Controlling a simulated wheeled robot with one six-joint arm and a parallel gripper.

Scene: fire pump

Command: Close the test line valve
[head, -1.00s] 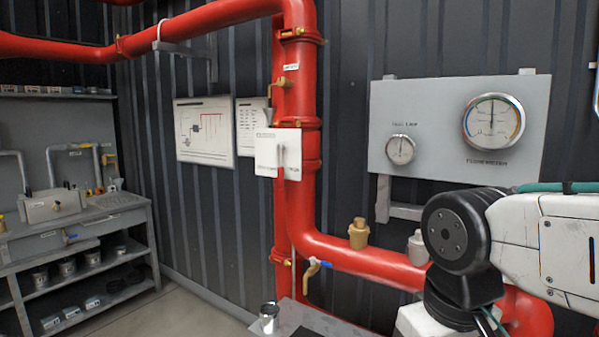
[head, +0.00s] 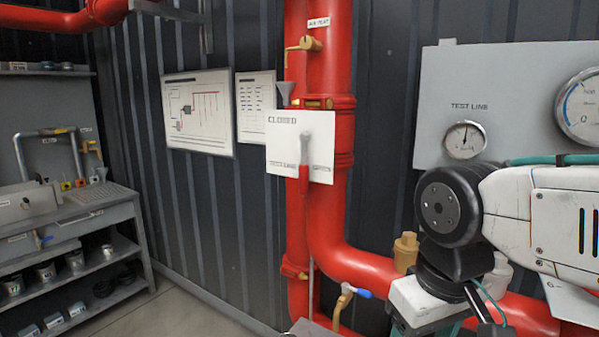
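A white plate (head: 284,137) is on the red vertical pipe. It reads "CLOSED" along its top edge, with smaller print along its bottom that I cannot read for certain. A lever stands out in front of the plate, with a grey part (head: 304,145) and a red part near the plate's lower edge, and looks roughly upright. I cannot tell for sure what position it marks. A small round gauge (head: 464,139) labelled "TEST LINE" is on the grey panel to the right. My arm enters from the right, apart from the lever. My gripper is out of view.
The red pipe (head: 362,262) bends right below the plate, with a brass fitting (head: 405,252) on it. A brass tap with a blue handle (head: 362,293) is low, and an air vent valve (head: 310,44) is above. A workbench (head: 66,226) stands left, with open floor beside it.

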